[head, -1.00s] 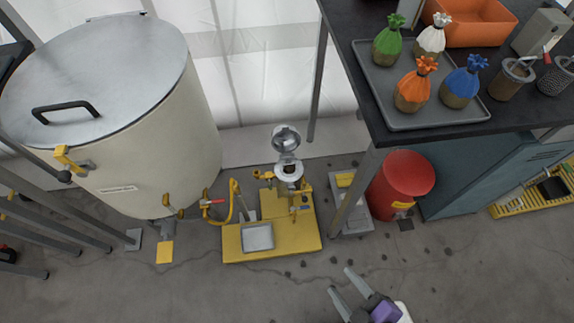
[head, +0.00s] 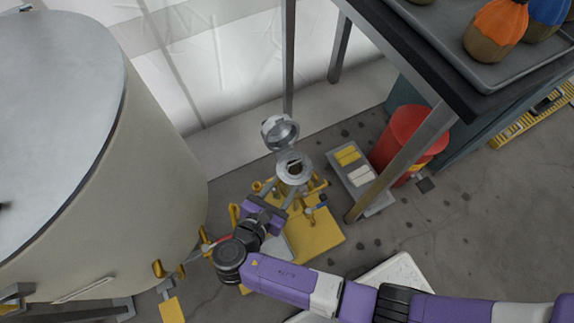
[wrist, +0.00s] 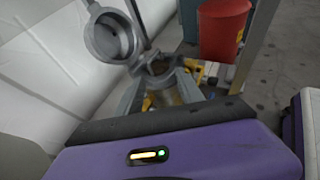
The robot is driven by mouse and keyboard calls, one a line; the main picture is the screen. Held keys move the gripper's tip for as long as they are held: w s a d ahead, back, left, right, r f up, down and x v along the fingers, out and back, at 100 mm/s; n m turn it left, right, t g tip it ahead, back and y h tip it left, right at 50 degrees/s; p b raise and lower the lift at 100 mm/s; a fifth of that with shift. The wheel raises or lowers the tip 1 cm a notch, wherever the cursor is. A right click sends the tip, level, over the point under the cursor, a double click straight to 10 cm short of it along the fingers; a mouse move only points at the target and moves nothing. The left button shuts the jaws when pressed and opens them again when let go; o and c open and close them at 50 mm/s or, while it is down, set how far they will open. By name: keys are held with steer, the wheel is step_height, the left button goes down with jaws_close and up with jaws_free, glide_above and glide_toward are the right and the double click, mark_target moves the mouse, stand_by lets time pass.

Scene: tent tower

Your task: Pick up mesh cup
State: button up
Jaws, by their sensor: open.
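A metal holder (head: 294,167) with a round ring and a raised round lid (head: 280,131) stands on a yellow base (head: 318,240). Something small and brownish sits inside the ring; I cannot tell for sure that it is the mesh cup. My gripper (head: 281,194) is open, just in front of and below the ring. In the wrist view the gripper's fingers (wrist: 160,84) reach towards the holder, with the ring and the open lid (wrist: 108,36) beyond them. I cannot tell whether the fingers touch anything. My palm and arm hide part of the base.
A large pale tank (head: 120,170) stands close on the left. A red bin (head: 408,140) and a grey tray (head: 357,178) are on the right, by a dark table (head: 440,80) and its leg. Open floor lies at the lower right.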

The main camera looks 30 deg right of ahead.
mark_target(290, 171)
steer(key=shift+w+r+b+x, duration=0.2)
steer(key=shift+b+x, duration=0.3)
steer(key=shift+x, duration=0.8)
steer(key=shift+w+r+b+x, duration=0.2)
steer(key=shift+b+x, duration=0.25)
steer(key=shift+x, duration=0.8)
steer(key=shift+w+r+b+x, duration=0.2)
steer(key=shift+b+x, duration=0.3)
steer(key=shift+x, duration=0.8)
steer(key=shift+a, duration=0.15)
jaws_close()
steer(key=shift+w+r, duration=0.1)
